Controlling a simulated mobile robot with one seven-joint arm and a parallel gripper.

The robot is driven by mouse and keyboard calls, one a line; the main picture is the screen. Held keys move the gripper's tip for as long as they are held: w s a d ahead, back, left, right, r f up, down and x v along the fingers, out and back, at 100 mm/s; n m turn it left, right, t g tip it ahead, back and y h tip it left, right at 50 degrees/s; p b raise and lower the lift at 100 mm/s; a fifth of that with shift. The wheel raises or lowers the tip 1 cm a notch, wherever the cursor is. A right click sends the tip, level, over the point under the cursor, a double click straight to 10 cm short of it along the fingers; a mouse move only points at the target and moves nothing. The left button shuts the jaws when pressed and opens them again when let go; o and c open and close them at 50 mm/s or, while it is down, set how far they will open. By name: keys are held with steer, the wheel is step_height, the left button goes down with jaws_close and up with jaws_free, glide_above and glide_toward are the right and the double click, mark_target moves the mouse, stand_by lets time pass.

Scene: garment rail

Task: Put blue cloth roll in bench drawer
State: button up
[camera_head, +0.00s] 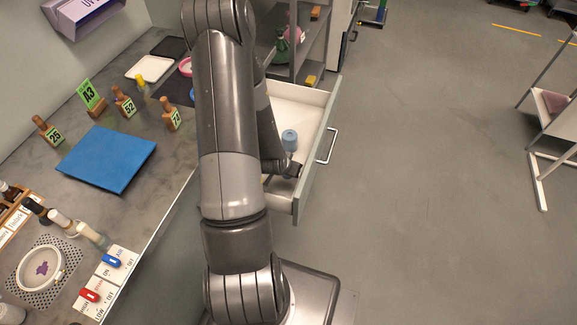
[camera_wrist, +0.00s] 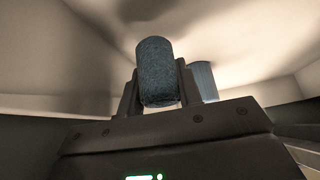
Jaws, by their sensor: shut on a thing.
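My gripper reaches down inside the open bench drawer (camera_head: 318,125), near its front right part. In the wrist view my gripper (camera_wrist: 158,92) is shut on the blue cloth roll (camera_wrist: 155,70), a dark blue, textured cylinder standing between the two fingers. A second, smoother blue cylinder (camera_wrist: 204,80) shows just behind the right finger. In the head view a light blue cylinder (camera_head: 289,139) shows inside the drawer beside my gripper (camera_head: 292,168). I cannot tell surely which of the two it is. The roll's contact with the drawer floor is hidden.
The drawer has pale walls and a bar handle (camera_head: 328,146). On the bench left lie a blue mat (camera_head: 106,159), numbered wooden stands (camera_head: 124,101) and a switch panel (camera_head: 103,281). Grey shelves (camera_head: 300,40) stand behind the drawer. The floor to the right is clear up to a rack (camera_head: 550,125).

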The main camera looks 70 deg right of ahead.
steer(key=shift+f, duration=0.3)
steer(key=o, duration=0.9)
steer(key=shift+o, duration=0.2)
steer(key=shift+r, duration=0.15)
steer(key=v, duration=0.8)
steer(key=shift+r, duration=0.25)
steer(key=shift+d, duration=0.2)
